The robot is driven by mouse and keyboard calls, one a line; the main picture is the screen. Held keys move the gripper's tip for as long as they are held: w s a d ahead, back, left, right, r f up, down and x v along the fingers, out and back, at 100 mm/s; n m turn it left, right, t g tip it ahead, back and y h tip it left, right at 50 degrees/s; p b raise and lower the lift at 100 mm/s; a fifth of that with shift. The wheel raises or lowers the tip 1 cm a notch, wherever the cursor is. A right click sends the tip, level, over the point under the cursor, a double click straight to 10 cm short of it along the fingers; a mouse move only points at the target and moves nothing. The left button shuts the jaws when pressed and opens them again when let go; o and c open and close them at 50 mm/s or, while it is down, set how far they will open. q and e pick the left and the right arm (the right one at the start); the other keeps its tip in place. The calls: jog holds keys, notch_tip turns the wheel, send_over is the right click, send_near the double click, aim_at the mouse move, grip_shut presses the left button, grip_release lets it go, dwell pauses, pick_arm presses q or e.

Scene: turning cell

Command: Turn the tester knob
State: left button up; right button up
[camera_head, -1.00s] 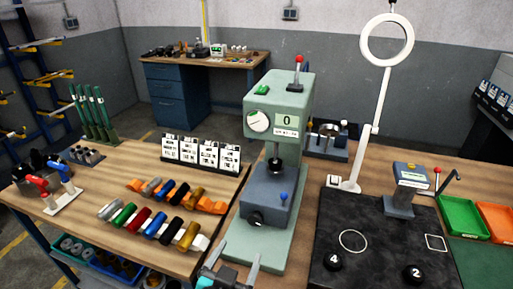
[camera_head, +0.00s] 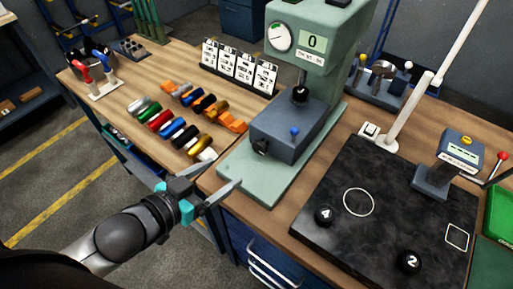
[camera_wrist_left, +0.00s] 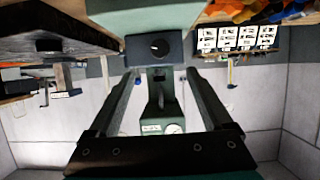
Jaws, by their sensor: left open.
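The green tester (camera_head: 315,30) stands on its base plate at the workbench's front, its display reading 0. The tester knob (camera_head: 261,147) is a small dark knob on the front of the grey-blue lower block (camera_head: 290,130). My left gripper (camera_head: 222,172) is open and empty, in front of the base plate and short of the knob. In the left wrist view, which looks upside down, the round black knob (camera_wrist_left: 158,46) with a pale mark shows just beyond the gap between the two fingers (camera_wrist_left: 160,76). No contact shows. My right gripper is not in view.
A black slab (camera_head: 380,215) with balls marked 4 and 2 is at the right. The floor is clear at left.

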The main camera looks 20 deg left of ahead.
aim_at(258, 150)
pick_arm(q)
jog(key=b+x, duration=0.1)
jog(key=x, duration=1.1)
jog(key=shift+w+f, duration=0.15)
jog(key=shift+x, duration=1)
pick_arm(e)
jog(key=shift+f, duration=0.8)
pick_arm(q)
jog(key=shift+d, duration=0.1)
jog(key=c, duration=1.3)
jog(key=shift+m+y+p, duration=0.3)
jog(key=shift+m+p, duration=0.2)
jog(key=shift+p, duration=0.3)
grip_shut()
jog(key=shift+m+y+p, duration=0.4)
jog(key=shift+m, duration=0.3)
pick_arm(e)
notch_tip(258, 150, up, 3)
